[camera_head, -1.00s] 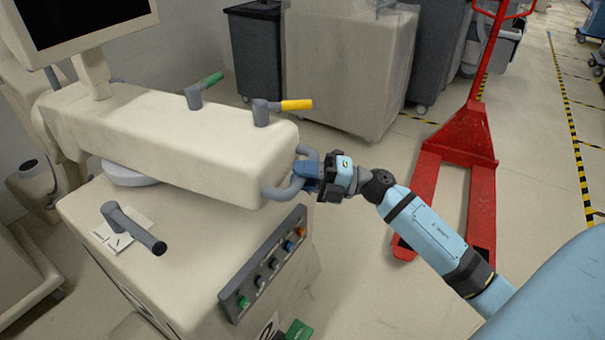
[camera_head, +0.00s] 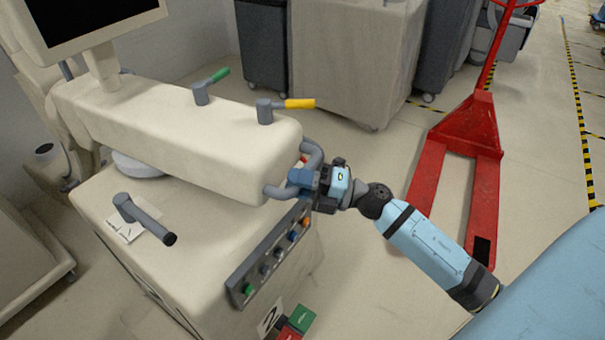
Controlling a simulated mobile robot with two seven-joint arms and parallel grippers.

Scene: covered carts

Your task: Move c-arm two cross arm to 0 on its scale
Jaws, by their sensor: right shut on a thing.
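The c-arm's cream cross arm (camera_head: 185,130) lies over the cream base cabinet (camera_head: 190,260), on a round pale collar (camera_head: 140,166). A grey looped handle (camera_head: 313,150) sits on its right end. My right gripper (camera_head: 300,180) is shut on this handle. A lever with a green tip (camera_head: 217,76) and a lever with a yellow tip (camera_head: 298,104) stand on top of the cross arm. A grey crank lever (camera_head: 148,220) stands on the cabinet over a white label (camera_head: 122,232). I cannot make out the scale. My left gripper is not in view.
A panel of coloured knobs (camera_head: 270,255) is on the cabinet's right side, above a number 2 plate (camera_head: 268,320). A red pallet jack (camera_head: 465,135) stands at right. A covered cart (camera_head: 350,60) and dark bins (camera_head: 262,45) stand behind. Bare floor lies between.

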